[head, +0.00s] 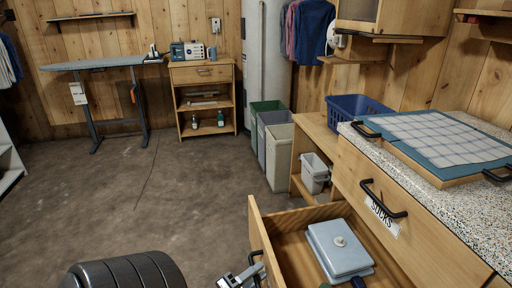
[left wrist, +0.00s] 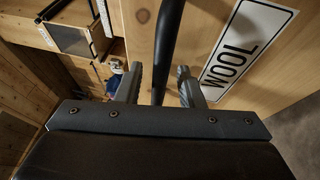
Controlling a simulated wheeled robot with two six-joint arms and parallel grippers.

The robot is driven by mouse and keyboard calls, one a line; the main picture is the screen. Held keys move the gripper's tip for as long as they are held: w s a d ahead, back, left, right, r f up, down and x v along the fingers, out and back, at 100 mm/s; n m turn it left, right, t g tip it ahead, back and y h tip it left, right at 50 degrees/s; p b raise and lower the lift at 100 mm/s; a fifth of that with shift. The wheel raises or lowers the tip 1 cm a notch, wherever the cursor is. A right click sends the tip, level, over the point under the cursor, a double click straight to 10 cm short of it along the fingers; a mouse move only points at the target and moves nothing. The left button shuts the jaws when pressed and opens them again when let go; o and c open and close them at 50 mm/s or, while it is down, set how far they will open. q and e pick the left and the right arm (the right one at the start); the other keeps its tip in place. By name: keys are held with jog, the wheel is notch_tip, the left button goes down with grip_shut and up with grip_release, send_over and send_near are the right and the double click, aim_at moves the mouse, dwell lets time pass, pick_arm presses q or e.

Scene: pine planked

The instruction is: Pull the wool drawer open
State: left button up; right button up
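The wool drawer (head: 258,232) is in the lower middle of the head view, standing open with its inside showing. Its white WOOL label (left wrist: 245,48) is readable in the left wrist view. The drawer's black bar handle (left wrist: 167,45) passes between the fingers of my left gripper (left wrist: 160,88). The fingers are apart, with a visible gap on the left side of the bar, so the gripper is open around it. In the head view my left gripper (head: 240,278) is at the drawer's front, partly cut off by the lower edge. My right gripper is not in view.
A grey-blue lidded tin (head: 340,252) lies in the drawer. The SOCKS drawer (head: 415,235) is shut above, under a speckled counter (head: 470,205) with a cloth-covered board. Bins (head: 279,155) and a blue basket (head: 350,108) stand behind. The floor (head: 150,190) left of the drawer is clear.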

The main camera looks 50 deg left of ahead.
pick_arm(q)
jog(key=shift+s, duration=0.1)
dwell(0.3)
jog(key=s+f+b, duration=0.1)
jog(key=s+f, duration=0.2)
jog(key=s, duration=1.4)
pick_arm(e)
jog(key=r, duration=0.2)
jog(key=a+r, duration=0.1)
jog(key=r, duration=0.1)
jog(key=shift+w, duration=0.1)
pick_arm(q)
jog(key=shift+w+d+f, duration=0.1)
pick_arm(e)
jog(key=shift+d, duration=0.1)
